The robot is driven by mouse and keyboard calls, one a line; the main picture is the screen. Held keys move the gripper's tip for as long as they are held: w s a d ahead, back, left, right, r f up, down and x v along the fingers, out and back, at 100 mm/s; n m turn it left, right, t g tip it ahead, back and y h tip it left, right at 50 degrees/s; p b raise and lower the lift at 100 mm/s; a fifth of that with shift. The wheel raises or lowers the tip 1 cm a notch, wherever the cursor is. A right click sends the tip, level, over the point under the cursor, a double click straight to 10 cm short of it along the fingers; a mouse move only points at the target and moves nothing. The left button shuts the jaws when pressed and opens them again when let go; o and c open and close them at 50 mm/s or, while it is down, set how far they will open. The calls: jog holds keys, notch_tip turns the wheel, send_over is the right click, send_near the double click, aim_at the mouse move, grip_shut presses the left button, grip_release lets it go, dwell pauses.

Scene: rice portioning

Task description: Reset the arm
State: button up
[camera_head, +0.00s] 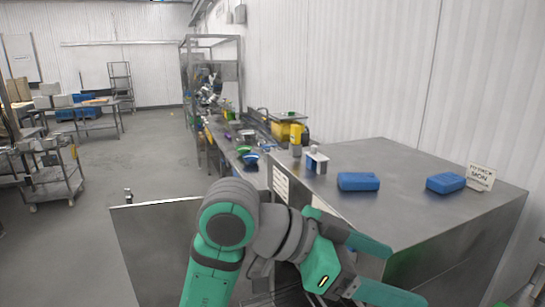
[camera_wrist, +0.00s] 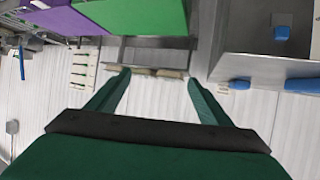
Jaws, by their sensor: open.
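My green and grey arm is folded in the lower middle of the head view. My gripper (camera_head: 408,276) points to the right, in front of the steel counter's near side. Its two green fingers are spread apart with nothing between them. In the wrist view my gripper (camera_wrist: 158,76) also shows open and empty, with pale wall panels and a grey metal surface beyond the fingertips. How far the fingers are from the counter side is hard to tell.
A steel counter (camera_head: 420,205) stands at right, bearing two blue blocks (camera_head: 358,181) (camera_head: 446,183), a sign (camera_head: 481,177) and a white dispenser (camera_head: 316,161). Green (camera_wrist: 140,15) and purple (camera_wrist: 60,22) panels appear in the wrist view. Open floor (camera_head: 125,165) lies left.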

jog(key=w+f+n+t+h, duration=0.4)
jog(key=w+f+n+t, duration=0.6)
jog(key=w+f+n, duration=0.3)
jog(key=s+a+f+n+t+y, duration=0.2)
jog(key=a+f+n+t+y, duration=0.15)
jog(key=f, duration=0.65)
jog(key=s+a+f+n+t+y, duration=0.25)
jog(key=f+n+y, duration=0.2)
jog(key=f, duration=0.45)
jog(key=s+a+f+n+y, duration=0.1)
jog(key=s+a+f+y, duration=0.3)
jog(key=s+f, duration=0.25)
jog(key=s+a+f+y, duration=0.35)
jog(key=s+f, duration=0.25)
jog(key=s, duration=0.2)
jog(key=s+a+m, duration=0.2)
jog(key=s, duration=0.7)
jog(key=s+a+m+y, duration=0.1)
jog(key=s+m, duration=0.1)
jog(key=s, duration=0.6)
jog(key=shift+s+a+r+g, duration=0.2)
jog(key=shift+s+a+g, duration=0.2)
